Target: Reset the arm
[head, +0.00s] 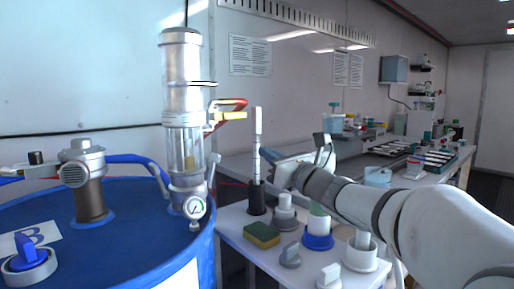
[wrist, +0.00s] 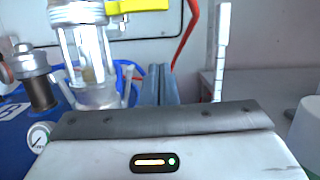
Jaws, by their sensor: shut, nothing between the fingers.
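My arm reaches in from the right in the head view. My gripper (head: 266,154) is at its end, above the small white table and just right of an upright white rod (head: 257,125). In the wrist view my gripper's fingers (wrist: 158,70) are together with nothing between them. They point toward the proportioner column (head: 184,110), whose clear sight tube also shows in the wrist view (wrist: 92,55). The column stands on the blue drum (head: 130,235). A yellow valve handle (head: 232,116) sticks out from the column toward the right, and a pressure gauge (head: 195,207) sits low on it.
The small white table (head: 235,225) holds a yellow-green sponge (head: 262,235), a black holder (head: 257,198) and several white, grey and blue fittings under my arm. A pump fitting (head: 88,180) stands on the drum. A long bench with trays (head: 385,150) runs behind.

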